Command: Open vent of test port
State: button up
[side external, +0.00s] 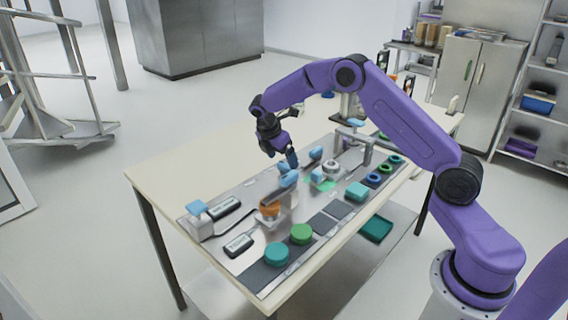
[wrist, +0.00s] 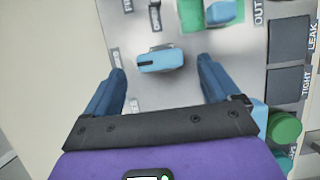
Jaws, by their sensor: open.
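A small blue handle (wrist: 160,61) with a dark line along it sits on the grey metal panel, lying crosswise in the wrist view. I cannot tell for sure that it is the test port's vent; the labels around it are partly cut off or too small to read fully. My gripper (wrist: 162,67) is open, with one blue finger on each side of the handle and a gap on both sides. In the side view my gripper (side external: 291,162) points down close over the panel's blue handles, partly hiding the one beneath it.
The panel (side external: 222,240) carries several blue handles, an orange part (side external: 270,210) and a green patch (wrist: 240,12) with a light-blue piece on it. Green and teal round caps (side external: 302,233) stand along the near edge. The table's left end (side external: 160,172) is bare.

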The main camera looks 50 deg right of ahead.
aim_at(285, 164)
jog(key=shift+x, duration=1.65)
jog(key=c, duration=1.1)
jog(key=shift+o, duration=0.2)
